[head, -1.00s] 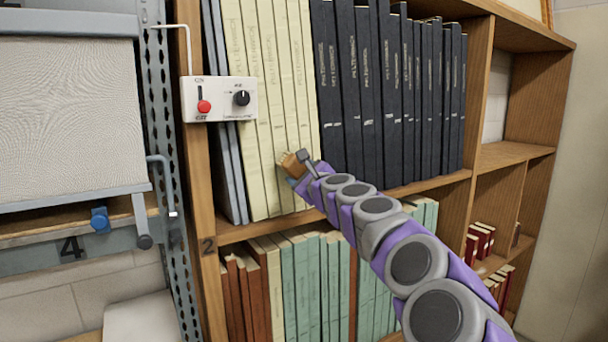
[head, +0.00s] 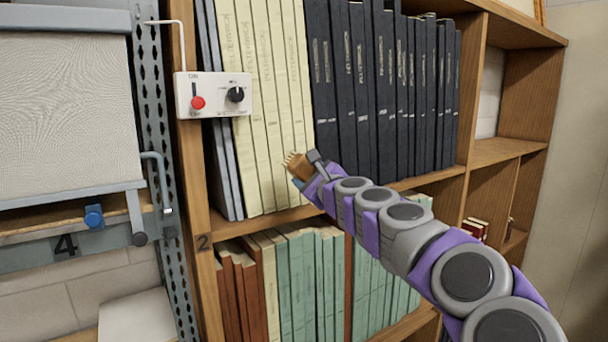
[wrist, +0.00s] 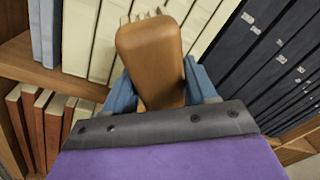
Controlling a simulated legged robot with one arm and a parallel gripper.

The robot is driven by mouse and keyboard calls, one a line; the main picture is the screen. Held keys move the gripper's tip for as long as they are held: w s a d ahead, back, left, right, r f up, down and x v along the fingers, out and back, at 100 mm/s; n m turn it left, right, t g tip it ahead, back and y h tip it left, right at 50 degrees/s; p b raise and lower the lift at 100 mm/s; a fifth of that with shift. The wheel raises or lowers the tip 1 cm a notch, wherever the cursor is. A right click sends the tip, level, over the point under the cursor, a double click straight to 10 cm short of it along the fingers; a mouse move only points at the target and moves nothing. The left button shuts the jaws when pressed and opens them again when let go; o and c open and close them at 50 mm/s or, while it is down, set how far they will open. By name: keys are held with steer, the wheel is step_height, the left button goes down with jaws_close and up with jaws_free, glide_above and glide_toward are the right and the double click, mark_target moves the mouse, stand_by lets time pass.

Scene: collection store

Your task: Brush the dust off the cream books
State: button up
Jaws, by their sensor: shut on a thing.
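The cream books (head: 262,110) stand upright in a row on the upper shelf, between thin grey volumes on the left and dark blue books on the right. They also show behind the brush in the wrist view (wrist: 86,38). My gripper (head: 312,178) is in front of the lower right part of the cream row. It is shut on a brown wooden brush (wrist: 152,60), its blue fingers on either side of the handle. In the head view the brush (head: 297,164) points at the cream spines. I cannot tell whether its bristles touch them. No dust is clearly visible.
A white control box (head: 213,95) with a red knob and a black dial hangs before the shelf's left post. Dark blue books (head: 380,95) fill the shelf to the right. Green books (head: 300,285) stand below.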

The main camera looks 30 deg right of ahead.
mark_target(310, 176)
steer(key=shift+a, duration=0.35)
steer(key=shift+s+d, duration=0.15)
steer(key=shift+s, duration=1.4)
steer(key=shift+w, duration=0.2)
steer(key=shift+s, duration=0.1)
